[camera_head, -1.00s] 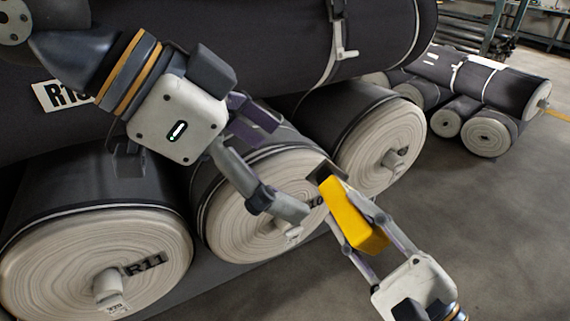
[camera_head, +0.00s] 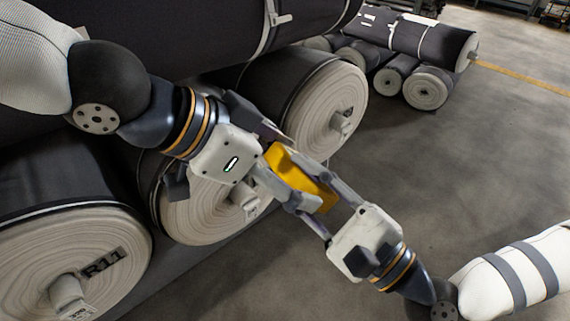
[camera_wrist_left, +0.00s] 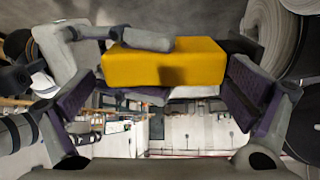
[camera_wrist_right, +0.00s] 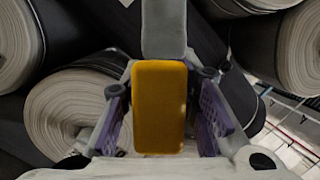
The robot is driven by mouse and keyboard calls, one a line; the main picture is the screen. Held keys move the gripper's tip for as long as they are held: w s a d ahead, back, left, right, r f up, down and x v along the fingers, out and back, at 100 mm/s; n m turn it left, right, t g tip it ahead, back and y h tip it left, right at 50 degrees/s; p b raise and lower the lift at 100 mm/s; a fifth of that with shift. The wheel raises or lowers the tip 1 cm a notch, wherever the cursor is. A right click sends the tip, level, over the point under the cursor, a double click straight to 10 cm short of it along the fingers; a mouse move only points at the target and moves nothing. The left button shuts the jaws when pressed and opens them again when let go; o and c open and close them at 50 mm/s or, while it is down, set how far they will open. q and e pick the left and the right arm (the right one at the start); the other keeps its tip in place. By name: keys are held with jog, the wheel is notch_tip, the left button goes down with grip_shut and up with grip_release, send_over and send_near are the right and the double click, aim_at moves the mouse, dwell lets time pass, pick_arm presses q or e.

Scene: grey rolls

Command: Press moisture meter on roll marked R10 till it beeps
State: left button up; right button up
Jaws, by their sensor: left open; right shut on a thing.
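The yellow moisture meter (camera_head: 297,180) is in my right gripper (camera_head: 314,188), held in front of the roll ends. My left gripper (camera_head: 288,168) is open, with its fingers on either side of the meter; it comes from the upper left. In the left wrist view the meter (camera_wrist_left: 165,66) spans much of the gap between the purple pads. In the right wrist view the meter (camera_wrist_right: 160,107) sits between the purple pads. The middle lower roll (camera_head: 185,217) is partly behind my left gripper. No R10 mark is readable now; an earlier frame shows "10" on this roll's face.
The roll marked R11 (camera_head: 50,260) lies at lower left with a core plug sticking out. Another roll (camera_head: 322,122) lies to the right of the middle one. A large strapped roll (camera_head: 200,40) rests above. More rolls (camera_head: 425,88) lie farther back. Floor at right is clear.

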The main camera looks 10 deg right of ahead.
pick_arm(q)
grip_shut()
jog(key=c, duration=1.3)
grip_release()
jog(key=shift+s, duration=0.15)
jog(key=o, duration=1.7)
